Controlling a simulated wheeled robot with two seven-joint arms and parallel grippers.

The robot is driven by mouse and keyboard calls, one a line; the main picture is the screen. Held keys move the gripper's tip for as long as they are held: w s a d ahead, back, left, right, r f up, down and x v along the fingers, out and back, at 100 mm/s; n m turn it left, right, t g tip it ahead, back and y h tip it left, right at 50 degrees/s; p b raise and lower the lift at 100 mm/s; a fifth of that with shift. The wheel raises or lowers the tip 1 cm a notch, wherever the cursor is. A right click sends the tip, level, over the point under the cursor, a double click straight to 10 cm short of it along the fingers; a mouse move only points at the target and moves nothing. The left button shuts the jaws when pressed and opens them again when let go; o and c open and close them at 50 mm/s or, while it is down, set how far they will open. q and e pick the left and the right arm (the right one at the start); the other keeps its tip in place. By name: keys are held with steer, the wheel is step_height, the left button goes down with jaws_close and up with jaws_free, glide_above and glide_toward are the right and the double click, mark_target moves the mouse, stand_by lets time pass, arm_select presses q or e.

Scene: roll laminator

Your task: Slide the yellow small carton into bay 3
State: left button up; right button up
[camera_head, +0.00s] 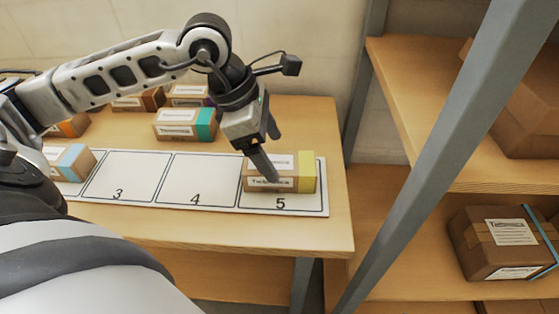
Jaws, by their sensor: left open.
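The yellow small carton (306,178) is a brown box with a yellow band at its right end and white labels. It lies in bay 5 (262,202) of a white numbered board. My left gripper (271,157) is open and points down at the carton, with one finger in front of its near face and the other behind it. I cannot tell whether the fingers touch it. Bay 3 (126,176) is bare, left of the bare bay 4 (196,182). My right gripper is not in view.
A carton with a teal band (185,124) stands behind bay 4. A carton with a light blue band (70,162) sits left of bay 3. More cartons stand at the back left. A grey shelf post (430,150) rises right of the table (330,230).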

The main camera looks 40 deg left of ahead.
mark_target(279, 162)
arm_select(q)
steer(key=shift+x, duration=2.3)
